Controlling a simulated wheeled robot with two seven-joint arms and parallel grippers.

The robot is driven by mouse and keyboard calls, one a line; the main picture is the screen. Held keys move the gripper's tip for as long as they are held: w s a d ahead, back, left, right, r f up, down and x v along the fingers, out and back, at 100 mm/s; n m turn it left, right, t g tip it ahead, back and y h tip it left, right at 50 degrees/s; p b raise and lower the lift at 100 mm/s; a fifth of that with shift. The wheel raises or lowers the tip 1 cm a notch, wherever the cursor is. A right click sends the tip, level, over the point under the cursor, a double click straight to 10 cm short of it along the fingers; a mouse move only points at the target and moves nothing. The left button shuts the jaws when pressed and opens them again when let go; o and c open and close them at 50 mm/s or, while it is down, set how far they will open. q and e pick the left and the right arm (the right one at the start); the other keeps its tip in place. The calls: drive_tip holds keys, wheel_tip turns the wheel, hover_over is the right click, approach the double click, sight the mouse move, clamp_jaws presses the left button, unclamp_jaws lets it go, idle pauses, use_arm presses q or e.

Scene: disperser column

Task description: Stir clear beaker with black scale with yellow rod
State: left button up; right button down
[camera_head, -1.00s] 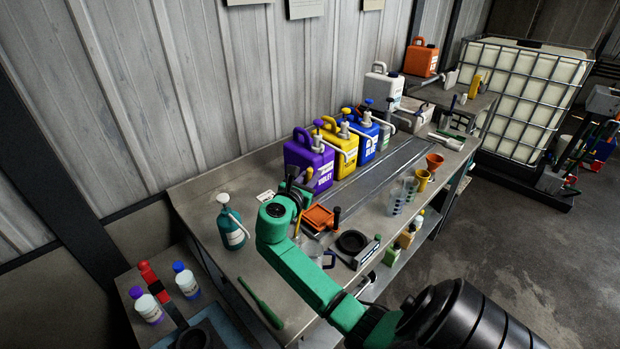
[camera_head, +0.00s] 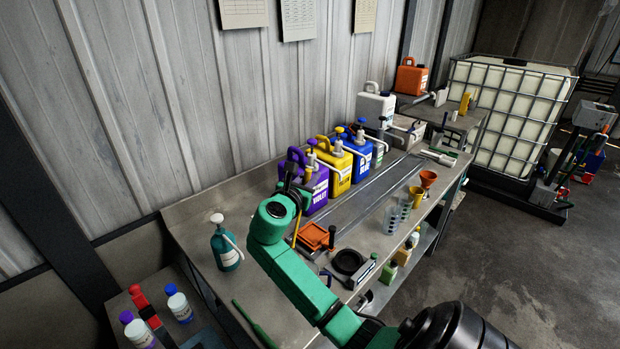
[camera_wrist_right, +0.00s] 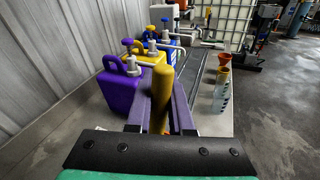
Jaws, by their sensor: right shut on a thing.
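My right gripper (camera_head: 296,186) is shut on the yellow rod and holds it upright above the bench, in front of the purple jug. In the right wrist view the yellow rod (camera_wrist_right: 162,95) stands between the two fingers. In the head view part of the rod (camera_head: 295,231) shows below the gripper, beside my green arm; its lower end is hidden. Two clear beakers (camera_head: 392,216) with marks stand at the bench's right edge; the mark colour is hard to tell. A clear handled vessel (camera_head: 326,275) is mostly hidden behind my arm. My left gripper is out of view.
Purple (camera_head: 315,190), yellow (camera_head: 341,173) and blue (camera_head: 360,157) jugs line the back. A teal bottle (camera_head: 226,250) stands left. The bench's front left (camera_head: 205,262) has bare room.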

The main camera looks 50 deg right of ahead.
idle(0.4)
wheel_tip(320, 180, up, 5)
drive_tip(key=shift+r, duration=0.1)
idle(0.3)
idle(0.7)
